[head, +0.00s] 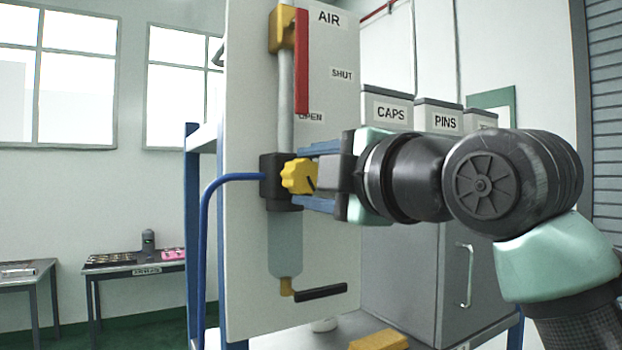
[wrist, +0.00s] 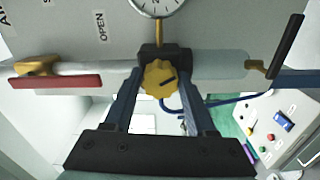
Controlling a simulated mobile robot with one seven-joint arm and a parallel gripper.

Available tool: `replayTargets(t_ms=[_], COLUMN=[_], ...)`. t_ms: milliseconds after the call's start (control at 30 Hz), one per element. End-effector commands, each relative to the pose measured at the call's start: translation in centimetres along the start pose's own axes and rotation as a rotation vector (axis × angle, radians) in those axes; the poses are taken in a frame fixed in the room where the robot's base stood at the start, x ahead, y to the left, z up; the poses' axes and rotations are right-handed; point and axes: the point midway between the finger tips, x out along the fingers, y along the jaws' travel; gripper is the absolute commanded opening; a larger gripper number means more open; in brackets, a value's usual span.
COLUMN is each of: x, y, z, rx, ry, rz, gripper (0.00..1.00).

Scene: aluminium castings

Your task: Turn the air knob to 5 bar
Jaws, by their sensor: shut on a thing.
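The air knob (head: 299,176) is yellow and lobed, with a dark mark line on its face. It sits on a black regulator body (head: 272,188) on the pale AIR panel (head: 245,300). My gripper (head: 302,178) has one blue finger above the knob and one below, shut on it. In the wrist view, the knob (wrist: 158,82) lies between the fingertips (wrist: 160,76), its dark mark slanting up to the right. A round white gauge (wrist: 158,5) is cut off by the top edge, so its pressure cannot be read. In the head view my gripper hides the gauge.
A red lever (head: 302,62) lies along the pipe above. A clear bowl (head: 285,245) with a black drain handle (head: 320,292) hangs below. A blue hose (head: 205,215) runs off left. CAPS (head: 390,112) and PINS (head: 438,120) boxes stand behind my arm, on a grey cabinet (head: 400,270).

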Motion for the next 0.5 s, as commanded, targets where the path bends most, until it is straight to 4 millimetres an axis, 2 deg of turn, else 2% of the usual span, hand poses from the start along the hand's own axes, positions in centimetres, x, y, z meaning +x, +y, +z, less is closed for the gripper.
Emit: replayTargets(t_ms=[367, 400, 500], x=[0.09, 0.09, 0.08], y=[-0.32, -0.33, -0.29], z=[-0.01, -0.01, -0.02], rx=[-0.002, -0.002, -0.002], ry=[0.001, 0.001, 0.001], rz=[-0.009, -0.009, -0.008], gripper=[0.01, 0.62, 0.80])
